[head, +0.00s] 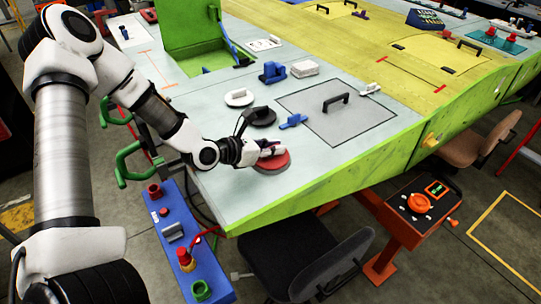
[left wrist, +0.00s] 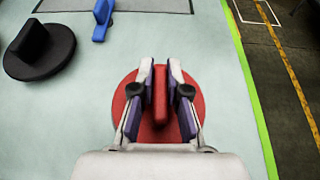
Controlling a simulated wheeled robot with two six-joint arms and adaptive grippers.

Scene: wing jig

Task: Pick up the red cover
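The red cover (head: 271,162) is a round red disc lying flat on the pale jig surface near its front edge. In the left wrist view the red cover (left wrist: 194,101) has an upright red handle across its middle. My left gripper (head: 268,149) is over it, with its purple-padded fingers on both sides of the handle. In the left wrist view my left gripper (left wrist: 160,72) has its fingertips close against the handle, with no clear gap there, so it looks shut on it. The disc is partly hidden by the fingers. My right gripper is not in view.
A black cover (head: 261,117) and a white cover (head: 239,98) lie behind the red one. A blue clamp (head: 293,121) and a grey panel with a black handle (head: 337,102) are to the right. The green jig edge (head: 330,186) and a black chair (head: 306,262) are in front.

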